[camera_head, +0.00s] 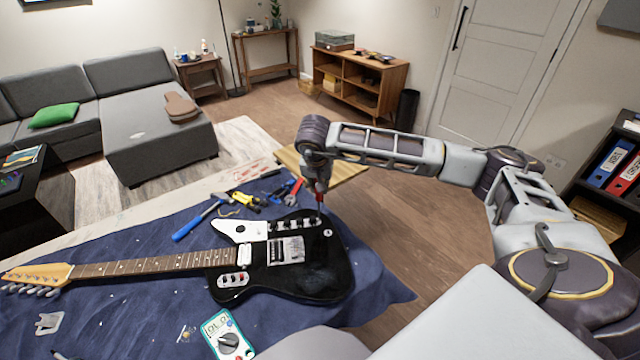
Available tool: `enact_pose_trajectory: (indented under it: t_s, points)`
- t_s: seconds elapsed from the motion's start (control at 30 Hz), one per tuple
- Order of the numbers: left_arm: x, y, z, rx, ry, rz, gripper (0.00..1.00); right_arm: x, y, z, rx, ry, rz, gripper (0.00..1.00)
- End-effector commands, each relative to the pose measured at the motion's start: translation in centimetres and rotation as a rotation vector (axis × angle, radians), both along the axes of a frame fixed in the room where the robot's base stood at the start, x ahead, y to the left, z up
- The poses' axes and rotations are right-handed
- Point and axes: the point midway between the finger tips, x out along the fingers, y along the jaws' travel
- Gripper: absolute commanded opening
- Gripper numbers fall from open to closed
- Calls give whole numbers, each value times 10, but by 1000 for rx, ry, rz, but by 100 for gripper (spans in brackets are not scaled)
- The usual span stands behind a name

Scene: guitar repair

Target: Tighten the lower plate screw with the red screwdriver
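A black electric guitar (310,275) lies on the blue cloth with its neck to the left. It has a bright metal bridge (286,250), a row of knobs at the upper edge and a small light plate with switches (233,280) at the lower edge. My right gripper (318,184) points down over the guitar's upper right edge, seemingly shut on the red screwdriver (320,196). The screwdriver is about upright, its lower end near the body's edge. I cannot tell whether its tip touches a screw. The plate screws are too small to make out. My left gripper is not in view.
On the blue cloth (140,250) lie a blue-handled hammer (188,226), red-handled pliers (294,192), yellow tools (246,201) and a teal multimeter (228,338). A light metal piece (49,322) lies at lower left. The cloth left of the multimeter is mostly free.

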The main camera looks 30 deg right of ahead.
Motion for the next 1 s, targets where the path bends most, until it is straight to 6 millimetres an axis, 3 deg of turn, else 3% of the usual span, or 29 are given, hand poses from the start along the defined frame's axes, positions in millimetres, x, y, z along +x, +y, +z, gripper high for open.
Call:
enact_pose_trajectory:
  t_s: [0.03, 0.63, 1.0]
  points:
    - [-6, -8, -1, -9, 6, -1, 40, 0, 0, 0, 0, 0, 4, 0]
    - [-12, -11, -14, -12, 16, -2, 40, 3, 4, -1, -1, 0, 298, 0]
    - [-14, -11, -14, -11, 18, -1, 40, 3, 5, 0, 0, -1, 325, 0]
